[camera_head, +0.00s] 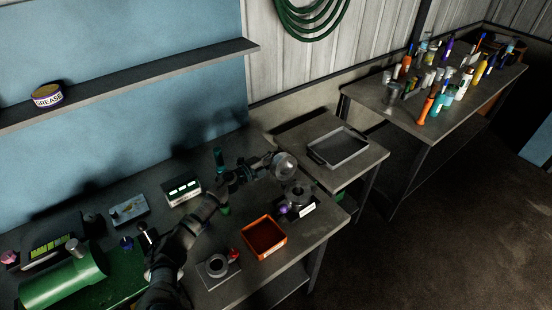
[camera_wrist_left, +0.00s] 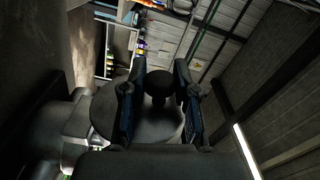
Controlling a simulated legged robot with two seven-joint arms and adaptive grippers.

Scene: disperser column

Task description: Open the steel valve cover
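A round, grey, shiny steel cover (camera_head: 285,166) stands tilted above a dark valve body (camera_head: 298,194) near the right end of the workbench. My left gripper (camera_head: 256,170) reaches in from the left, close against the cover. In the left wrist view the two fingers (camera_wrist_left: 159,92) stand apart, on either side of a dark round knob (camera_wrist_left: 159,82). The round grey cover (camera_wrist_left: 103,118) shows behind the fingers. Whether the fingers press on the knob is hard to tell, as any gap is very thin. My right gripper is not in view.
An orange tray (camera_head: 264,238) and a small ring-shaped part on a plate (camera_head: 217,266) stand on the workbench in front. A white-and-black box (camera_head: 181,190) stands behind my arm. A side table with a grey tray (camera_head: 338,147) is at the right. A shelf (camera_head: 130,84) runs above.

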